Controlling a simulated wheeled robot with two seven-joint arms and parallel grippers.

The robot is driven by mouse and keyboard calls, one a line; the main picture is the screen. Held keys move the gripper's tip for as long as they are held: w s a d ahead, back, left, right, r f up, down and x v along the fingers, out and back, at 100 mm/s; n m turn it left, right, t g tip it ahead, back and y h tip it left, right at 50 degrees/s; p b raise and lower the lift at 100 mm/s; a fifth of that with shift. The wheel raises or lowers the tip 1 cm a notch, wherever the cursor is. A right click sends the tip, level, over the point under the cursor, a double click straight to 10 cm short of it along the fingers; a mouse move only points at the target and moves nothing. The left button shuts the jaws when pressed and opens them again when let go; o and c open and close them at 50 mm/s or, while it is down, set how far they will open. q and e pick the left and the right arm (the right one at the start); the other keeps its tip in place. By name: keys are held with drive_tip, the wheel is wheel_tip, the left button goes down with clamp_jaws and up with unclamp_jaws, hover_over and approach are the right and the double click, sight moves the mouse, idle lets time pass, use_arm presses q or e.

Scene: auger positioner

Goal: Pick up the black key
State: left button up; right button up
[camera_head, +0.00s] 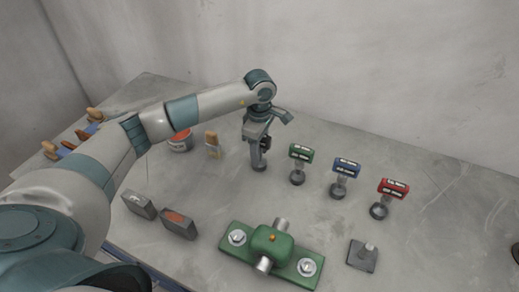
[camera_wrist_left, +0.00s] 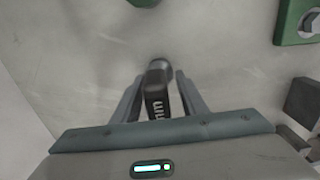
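The black key (camera_head: 265,143) stands upright at the left end of a row of keys, its round foot at table level. In the left wrist view the black key (camera_wrist_left: 157,92) shows between my fingers, with pale lettering on its head. My left gripper (camera_head: 259,148) points down over it from above. In the wrist view the left gripper (camera_wrist_left: 160,95) has a finger on each side of the key, with narrow gaps showing, so it looks open around it. My gripper hides part of the key's head in the head view. My right gripper is not in view.
Green (camera_head: 301,153), blue (camera_head: 346,167) and red (camera_head: 393,187) keys stand to the right. A green clamp-like fixture (camera_head: 270,250) lies in front, with a small grey block (camera_head: 362,256) beside it. Two grey blocks (camera_head: 139,205) (camera_head: 179,223) lie at left. A wall stands behind.

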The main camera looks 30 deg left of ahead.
use_arm(q)
drive_tip(key=shift+f, duration=0.15)
drive_tip(key=shift+c, duration=0.3)
clamp_jaws()
drive_tip(key=shift+w+r+b, duration=0.1)
drive_tip(key=shift+r+b, duration=0.2)
drive_tip(key=shift+r, duration=0.2)
wheel_tip(320, 180, up, 8)
drive_tip(key=b, duration=0.3)
drive_tip(key=shift+r, duration=0.1)
drive_tip(key=shift+r+b, duration=0.3)
drive_tip(key=shift+r, duration=0.2)
